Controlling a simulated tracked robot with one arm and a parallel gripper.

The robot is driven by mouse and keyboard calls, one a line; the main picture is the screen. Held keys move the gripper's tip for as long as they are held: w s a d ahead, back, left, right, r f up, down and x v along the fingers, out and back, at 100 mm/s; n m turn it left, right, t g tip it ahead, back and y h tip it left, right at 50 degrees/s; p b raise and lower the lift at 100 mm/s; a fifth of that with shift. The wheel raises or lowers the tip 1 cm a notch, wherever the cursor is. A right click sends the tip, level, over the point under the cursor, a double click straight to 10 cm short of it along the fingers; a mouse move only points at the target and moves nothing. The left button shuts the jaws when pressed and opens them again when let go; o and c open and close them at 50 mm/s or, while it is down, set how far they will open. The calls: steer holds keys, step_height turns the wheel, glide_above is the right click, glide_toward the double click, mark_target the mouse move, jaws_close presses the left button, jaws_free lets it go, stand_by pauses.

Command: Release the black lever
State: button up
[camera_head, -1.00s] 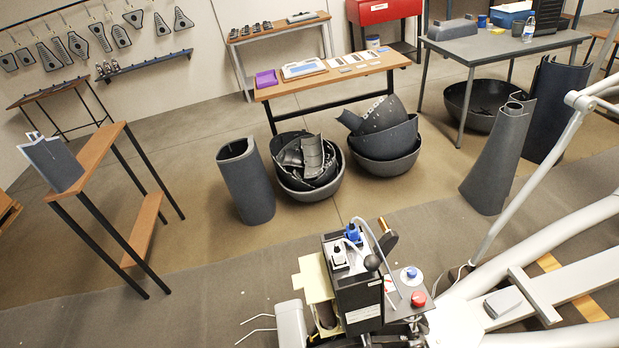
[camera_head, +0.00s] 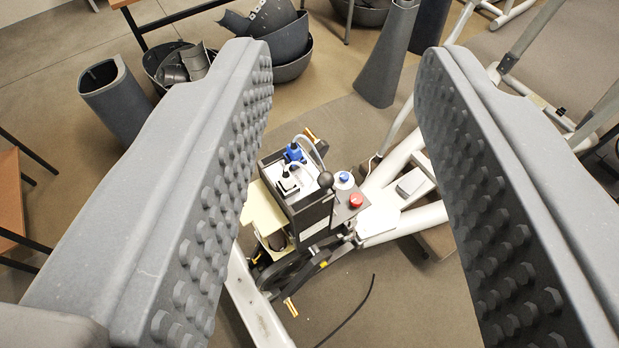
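The black lever, with a round black knob (camera_head: 326,180), stands on top of a dark box-shaped unit (camera_head: 303,210) on the elliptical machine. A blue connector (camera_head: 294,152) and a white connector (camera_head: 288,186) sit beside it. A red button (camera_head: 356,200) and a blue button (camera_head: 343,178) are on a small plate to its right. My gripper (camera_head: 345,70) is wide open and empty. Its two studded grey fingers frame the unit from left and right, and the lever appears between them, well below and apart from them.
The machine's pale frame tubes (camera_head: 400,160) run to the right of the unit. A black cable (camera_head: 350,312) lies on the floor. Dark cylindrical covers (camera_head: 115,100) and bowls of black parts (camera_head: 180,68) stand behind. A wooden bench (camera_head: 10,205) is at the left edge.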

steer(key=o, duration=0.3)
steer(key=shift+o, duration=0.2)
steer(key=w+d+f+n+h+b, duration=0.1)
steer(key=w+d+f+h+b, duration=0.1)
steer(key=w+d+f, duration=0.8)
step_height(320, 180, down, 4)
steer(key=shift+w+d+r, duration=0.15)
steer(key=shift+w, duration=0.45)
steer(key=n+t+y+b, duration=0.1)
steer(key=n+y+b, duration=0.4)
steer(key=y, duration=0.5)
glide_toward(326, 180)
steer(key=shift+n, duration=0.6)
steer(key=x, duration=0.3)
steer(key=f+b+x, duration=0.1)
steer(key=x, duration=0.7)
steer(key=shift+d+f, duration=0.15)
steer(key=shift+f, duration=0.2)
